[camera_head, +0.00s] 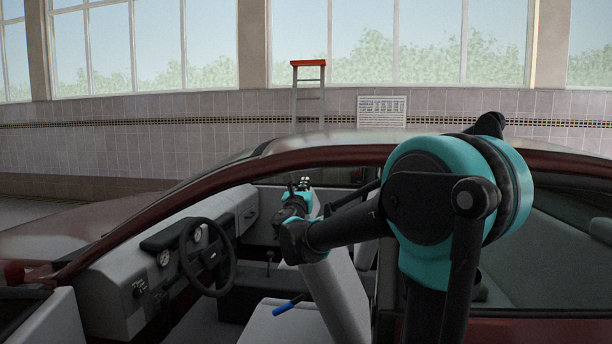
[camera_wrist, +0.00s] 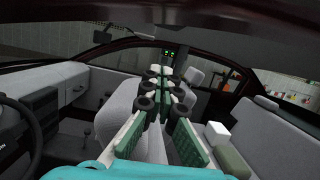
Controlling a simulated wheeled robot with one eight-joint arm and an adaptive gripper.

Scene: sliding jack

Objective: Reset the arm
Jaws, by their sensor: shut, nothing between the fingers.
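My arm reaches in through the car's side opening, above the front seats. My gripper (camera_head: 304,184) is at its far end, small and partly hidden by my wrist in the head view. In the wrist view, the fingers of my gripper (camera_wrist: 168,82) point forward over a pale seat, shut with nothing held between them. They are apart from the dashboard and the steering wheel.
A steering wheel (camera_head: 207,257) and grey dashboard (camera_head: 118,280) lie left. A blue-handled object (camera_head: 289,305) lies on the front seat. A white box (camera_wrist: 217,133) sits on the rear seat. The dark red roof edge (camera_head: 330,156) is close above my arm.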

